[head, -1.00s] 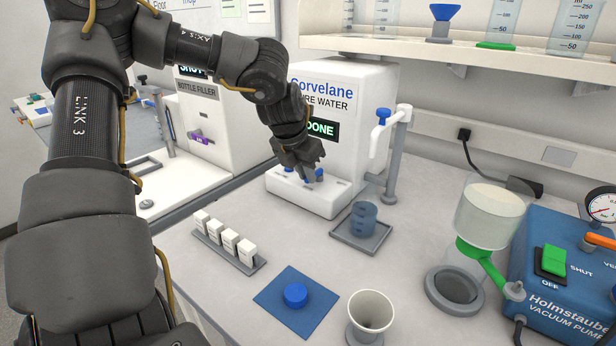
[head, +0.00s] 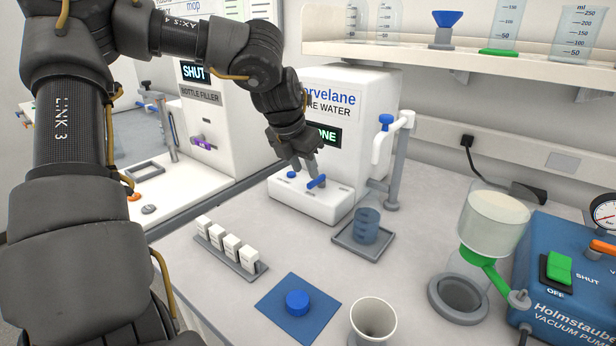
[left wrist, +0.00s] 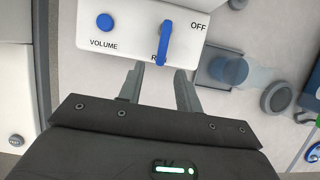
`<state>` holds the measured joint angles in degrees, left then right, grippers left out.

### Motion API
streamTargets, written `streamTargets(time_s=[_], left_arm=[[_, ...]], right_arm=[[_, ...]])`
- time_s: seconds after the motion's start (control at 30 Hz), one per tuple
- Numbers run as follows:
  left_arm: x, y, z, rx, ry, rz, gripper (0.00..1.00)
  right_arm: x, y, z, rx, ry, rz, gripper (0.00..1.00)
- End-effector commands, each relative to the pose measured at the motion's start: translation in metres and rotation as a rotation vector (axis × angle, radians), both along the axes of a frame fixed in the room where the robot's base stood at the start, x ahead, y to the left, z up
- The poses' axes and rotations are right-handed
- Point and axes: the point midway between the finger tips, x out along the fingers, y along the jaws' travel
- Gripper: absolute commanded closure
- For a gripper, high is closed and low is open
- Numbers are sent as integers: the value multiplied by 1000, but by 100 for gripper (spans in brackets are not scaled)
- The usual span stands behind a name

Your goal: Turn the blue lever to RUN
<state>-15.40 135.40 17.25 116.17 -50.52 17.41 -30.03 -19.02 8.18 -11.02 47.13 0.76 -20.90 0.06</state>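The blue lever (head: 316,182) is on the sloped front of the white water unit (head: 345,110), which shows DONE on its screen. In the left wrist view the lever (left wrist: 165,42) points towards my gripper. Its free end lies over a label starting with R, mostly covered; the OFF label is to the right, away from the lever. My left gripper (head: 304,166) is above and just behind the lever in the head view. In the left wrist view its fingers (left wrist: 159,80) are apart with nothing between them, short of the lever's end. My right gripper is out of view.
A blue VOLUME knob (head: 291,174) sits beside the lever. A tap column (head: 393,150) and a beaker (head: 366,226) on a tray stand to the right. White boxes (head: 232,245), a blue mat (head: 275,312) and a white cup (head: 373,322) are in front.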

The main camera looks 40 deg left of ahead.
Motion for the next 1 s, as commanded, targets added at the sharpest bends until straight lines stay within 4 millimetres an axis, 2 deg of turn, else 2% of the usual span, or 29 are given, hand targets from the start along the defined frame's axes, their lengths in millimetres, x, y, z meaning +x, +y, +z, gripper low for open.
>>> streamTargets(time_s=[0.03, 0.2, 0.4, 1.0], left_arm=[[-3, 0, 11, 1, -6, 0, 65], [-16, -2, 40, 0, -4, 0, 65], [-24, -2, 58, 0, -1, 0, 65], [-25, -2, 61, -1, 0, 0, 65]], right_arm=[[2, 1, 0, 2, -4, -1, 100], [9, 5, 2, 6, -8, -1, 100], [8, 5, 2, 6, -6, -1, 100], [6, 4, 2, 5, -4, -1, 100]])
